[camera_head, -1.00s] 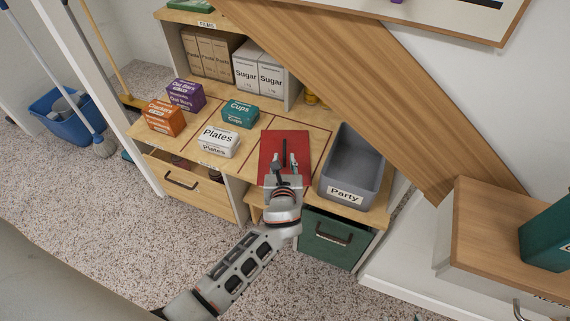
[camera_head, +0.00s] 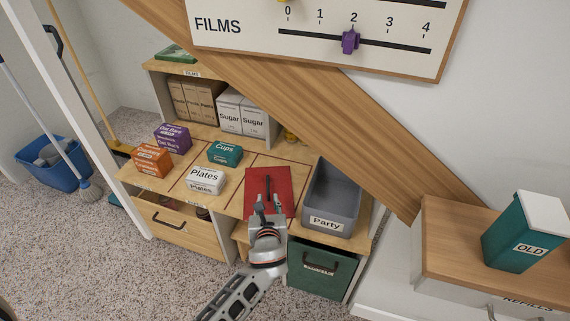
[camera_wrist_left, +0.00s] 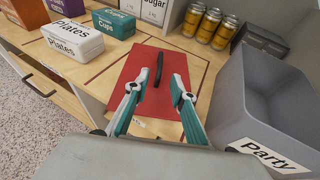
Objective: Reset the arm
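My left gripper (camera_head: 267,205) reaches in from the bottom of the head view, over the front of the shelf unit. Its two fingers are spread apart with nothing between them, as the left wrist view (camera_wrist_left: 157,92) also shows. A flat red panel (camera_head: 281,183) with a dark handle lies on the shelf top just beyond the fingertips. In the left wrist view the red panel (camera_wrist_left: 182,72) fills the space ahead of the fingers. I cannot tell whether the fingertips touch it. My right gripper is in neither view.
A grey Party bin (camera_head: 335,196) stands right of the red panel. Plates (camera_head: 205,180), Cups (camera_head: 225,152), crackers (camera_head: 152,160) and oat bars (camera_head: 172,138) boxes stand to the left. A sloping wooden beam (camera_head: 300,110) crosses above. A green OLD container (camera_head: 520,235) stands on the right cabinet.

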